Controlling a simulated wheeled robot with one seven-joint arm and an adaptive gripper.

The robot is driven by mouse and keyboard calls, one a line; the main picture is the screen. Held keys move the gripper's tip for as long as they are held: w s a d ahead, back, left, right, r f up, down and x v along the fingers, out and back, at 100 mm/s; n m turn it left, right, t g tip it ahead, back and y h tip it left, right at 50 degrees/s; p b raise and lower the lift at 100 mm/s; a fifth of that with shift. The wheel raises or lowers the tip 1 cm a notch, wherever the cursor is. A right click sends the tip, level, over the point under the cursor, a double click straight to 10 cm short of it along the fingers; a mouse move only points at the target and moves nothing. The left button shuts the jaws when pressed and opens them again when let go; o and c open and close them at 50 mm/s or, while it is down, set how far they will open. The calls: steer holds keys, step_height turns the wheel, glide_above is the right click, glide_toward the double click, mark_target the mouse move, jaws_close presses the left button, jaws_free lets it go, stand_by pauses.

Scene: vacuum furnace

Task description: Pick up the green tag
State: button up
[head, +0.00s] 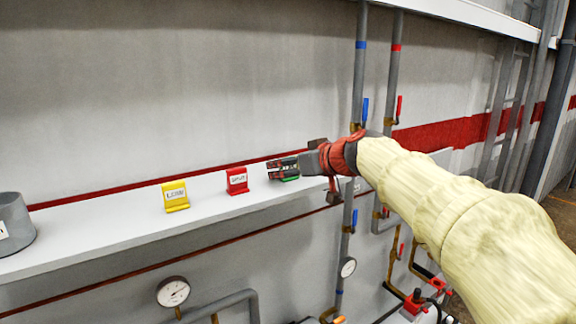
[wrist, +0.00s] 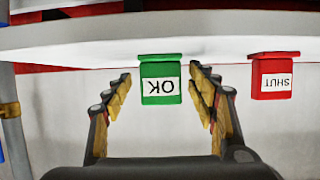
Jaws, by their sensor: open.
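The green tag (wrist: 161,79) bears a white label reading OK, upside down in the wrist view. It stands on the white shelf, between the fingers of my gripper (wrist: 160,78). The fingers are open, one on each side of it, with a visible gap on both sides. In the head view my gripper (head: 284,168) is over the shelf at the right of the red tag. Only a green sliver of the tag (head: 290,179) shows there; my gripper hides the rest.
The white shelf (head: 100,225) also holds a red tag (head: 237,180) marked SHUT, a yellow tag (head: 175,196) and a grey round container (head: 12,222). The red tag (wrist: 274,76) is close beside my fingers. Vertical pipes (head: 359,70) with valve handles stand behind my arm.

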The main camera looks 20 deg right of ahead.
steer(key=shift+w, duration=0.2)
steer(key=shift+s+a, duration=0.1)
steer(key=shift+s, duration=0.05)
steer(key=shift+c, duration=0.6)
steer(key=c, duration=0.9)
steer(key=shift+c, duration=0.2)
step_height(320, 180, up, 28)
steer(key=p, duration=0.2)
